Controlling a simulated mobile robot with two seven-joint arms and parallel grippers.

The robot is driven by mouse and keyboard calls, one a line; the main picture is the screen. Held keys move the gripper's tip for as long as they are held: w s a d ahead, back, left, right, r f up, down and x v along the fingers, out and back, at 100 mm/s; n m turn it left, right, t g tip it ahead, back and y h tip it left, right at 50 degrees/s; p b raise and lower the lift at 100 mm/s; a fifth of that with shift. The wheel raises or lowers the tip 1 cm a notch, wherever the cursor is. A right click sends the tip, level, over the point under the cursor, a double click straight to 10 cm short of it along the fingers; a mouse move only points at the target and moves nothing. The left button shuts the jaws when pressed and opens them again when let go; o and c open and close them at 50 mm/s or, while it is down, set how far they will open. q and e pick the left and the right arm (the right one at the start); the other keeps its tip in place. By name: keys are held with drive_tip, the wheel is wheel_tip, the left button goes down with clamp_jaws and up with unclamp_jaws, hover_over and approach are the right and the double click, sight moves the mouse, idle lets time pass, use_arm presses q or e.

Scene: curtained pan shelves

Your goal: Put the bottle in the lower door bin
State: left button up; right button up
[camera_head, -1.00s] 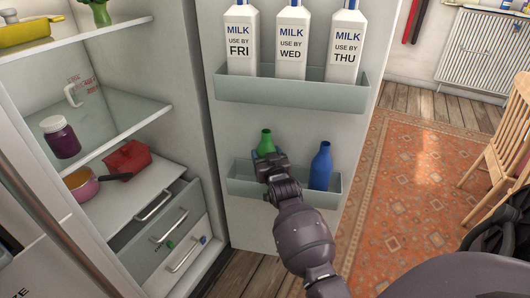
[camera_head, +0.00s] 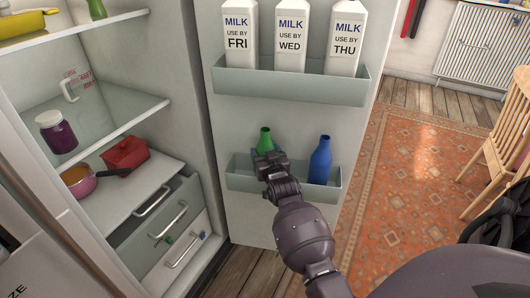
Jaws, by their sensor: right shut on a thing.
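The lower door bin (camera_head: 240,184) is a pale grey-green tray on the inside of the open fridge door. A green bottle (camera_head: 265,138) stands upright at the bin's left part, with its neck showing above my right gripper (camera_head: 268,160). The right gripper is shut on the green bottle and hides its lower body, so I cannot tell whether it touches the bin floor. A blue bottle (camera_head: 320,161) stands upright in the right part of the same bin. My left gripper is not in view.
The upper door bin (camera_head: 290,86) holds three milk cartons (camera_head: 291,40). Drawers (camera_head: 160,225) below stand partly open. A wooden chair (camera_head: 505,140) is at right.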

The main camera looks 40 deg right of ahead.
drive_tip(key=shift+f, duration=0.15)
idle(0.5)
drive_tip(key=o, duration=1.3)
drive_tip(key=shift+o, duration=0.4)
drive_tip(key=shift+f, duration=0.1)
